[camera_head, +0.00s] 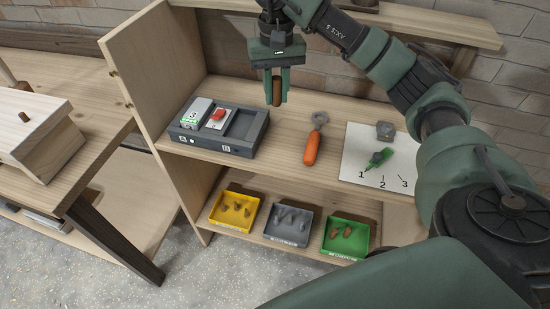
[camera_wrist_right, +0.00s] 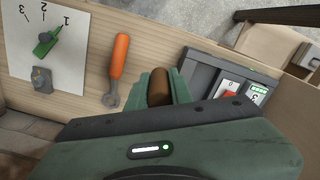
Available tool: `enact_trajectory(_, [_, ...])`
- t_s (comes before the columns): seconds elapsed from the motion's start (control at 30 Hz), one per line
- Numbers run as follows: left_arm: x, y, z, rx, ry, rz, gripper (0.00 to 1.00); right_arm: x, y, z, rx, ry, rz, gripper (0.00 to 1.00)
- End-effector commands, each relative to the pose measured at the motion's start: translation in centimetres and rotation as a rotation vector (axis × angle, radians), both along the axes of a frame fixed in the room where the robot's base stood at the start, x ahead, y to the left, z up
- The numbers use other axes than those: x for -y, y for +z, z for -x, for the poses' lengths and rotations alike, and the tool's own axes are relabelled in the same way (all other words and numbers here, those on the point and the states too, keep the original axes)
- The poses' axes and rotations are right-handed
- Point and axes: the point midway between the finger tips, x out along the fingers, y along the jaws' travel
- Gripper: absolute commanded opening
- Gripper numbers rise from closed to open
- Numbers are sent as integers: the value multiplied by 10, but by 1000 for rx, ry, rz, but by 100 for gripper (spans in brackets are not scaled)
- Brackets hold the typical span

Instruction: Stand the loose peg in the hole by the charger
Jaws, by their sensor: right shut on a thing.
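My right gripper (camera_head: 277,92) is shut on a brown peg (camera_head: 277,90), which hangs upright between the fingers above the back of the upper shelf. The peg (camera_wrist_right: 159,88) also shows between the fingers in the right wrist view. The charger (camera_head: 245,143) is a dark grey box marked A and B, to the left of and below the gripper in the head view. It holds a block marked 3 and a piece with a red top; its right bay looks empty. I cannot make out a hole in the shelf beside it. My left gripper is not in view.
An orange-handled wrench (camera_head: 312,146) and a white sheet (camera_head: 356,160) with a green pointer lie right of the charger. Yellow (camera_head: 219,222), grey (camera_head: 274,235) and green (camera_head: 333,249) trays sit on the shelf below. A wooden side panel (camera_head: 145,70) stands left. A board runs above.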

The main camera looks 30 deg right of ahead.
Motion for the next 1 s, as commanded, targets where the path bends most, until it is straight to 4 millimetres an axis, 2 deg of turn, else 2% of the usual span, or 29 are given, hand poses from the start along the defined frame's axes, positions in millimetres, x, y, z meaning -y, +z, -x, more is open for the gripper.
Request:
enact_trajectory(0.13, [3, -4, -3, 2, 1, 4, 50, 0, -33, 1, -11, -2, -3, 0])
enact_trajectory(0.4, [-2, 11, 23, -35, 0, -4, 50, 0, -102, 2, -11, -3, -2, 0])
enact_trajectory(0.5, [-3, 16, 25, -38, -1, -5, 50, 0, -125, 2, -9, -2, -2, 0])
enact_trajectory(0.6, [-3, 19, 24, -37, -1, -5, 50, 0, -141, 2, -6, -2, -1, 0])
enact_trajectory(0.87, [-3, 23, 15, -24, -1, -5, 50, 0, -161, 1, -5, -3, -2, 0])
enact_trajectory(1.0, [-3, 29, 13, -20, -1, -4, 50, 0, -182, 2, -8, -3, -2, 0])
